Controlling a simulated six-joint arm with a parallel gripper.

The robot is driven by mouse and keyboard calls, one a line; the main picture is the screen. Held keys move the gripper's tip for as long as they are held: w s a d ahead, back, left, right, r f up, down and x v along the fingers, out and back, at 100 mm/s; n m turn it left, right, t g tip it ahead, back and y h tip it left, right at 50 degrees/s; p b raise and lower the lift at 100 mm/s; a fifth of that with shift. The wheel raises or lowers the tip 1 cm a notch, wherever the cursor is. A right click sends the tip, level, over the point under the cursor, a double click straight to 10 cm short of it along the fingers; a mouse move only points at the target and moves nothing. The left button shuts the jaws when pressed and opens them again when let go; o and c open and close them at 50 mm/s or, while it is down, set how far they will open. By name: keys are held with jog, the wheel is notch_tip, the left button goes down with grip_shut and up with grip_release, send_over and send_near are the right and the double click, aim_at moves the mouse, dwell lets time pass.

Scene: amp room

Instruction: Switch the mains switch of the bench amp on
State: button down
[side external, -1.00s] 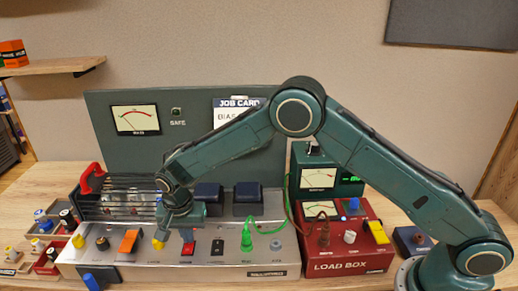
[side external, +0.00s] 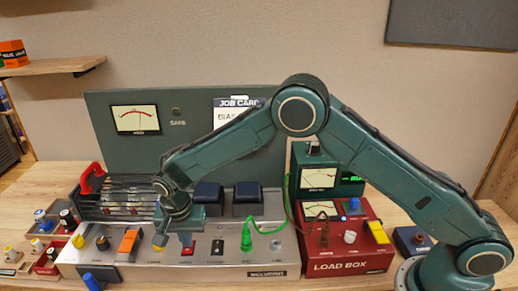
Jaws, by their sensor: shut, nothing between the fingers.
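The bench amp (side external: 226,258) is a long silver chassis with a row of controls along its front. A small red rocker switch (side external: 187,250) sits left of a black switch (side external: 217,247). The labels are too small to read, so I cannot tell for certain which is the mains switch. My gripper (side external: 186,240) points down, shut and empty, right over the red rocker and partly covering it. I cannot tell whether it touches the rocker or which way the rocker is tipped.
A green plug (side external: 247,240) with a cable stands to the right. The red load box (side external: 342,255) is farther right. A green panel (side external: 105,125) with a meter rises behind.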

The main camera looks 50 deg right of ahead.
jog(key=shift+r, duration=0.15)
notch_tip(320, 180, up, 14)
jog(key=w+d, duration=0.1)
jog(key=shift+f, duration=0.2)
dwell(0.4)
jog(key=shift+w+d, duration=0.1)
jog(key=shift+d, duration=0.05)
jog(key=s+d+r+n+t, duration=0.2)
jog(key=s+d+r+n, duration=0.2)
jog(key=s+d+r, duration=1.1)
jog(key=s+d+f+n+t, duration=0.1)
jog(key=s+d+n, duration=0.1)
jog(key=s, duration=0.8)
jog(key=s+d+n+t+y, duration=0.1)
jog(key=s+d+n, duration=0.2)
jog(key=s, duration=0.7)
jog(key=shift+d+f+t, duration=0.3)
jog(key=shift+d+f, duration=0.05)
jog(key=shift+d, duration=0.55)
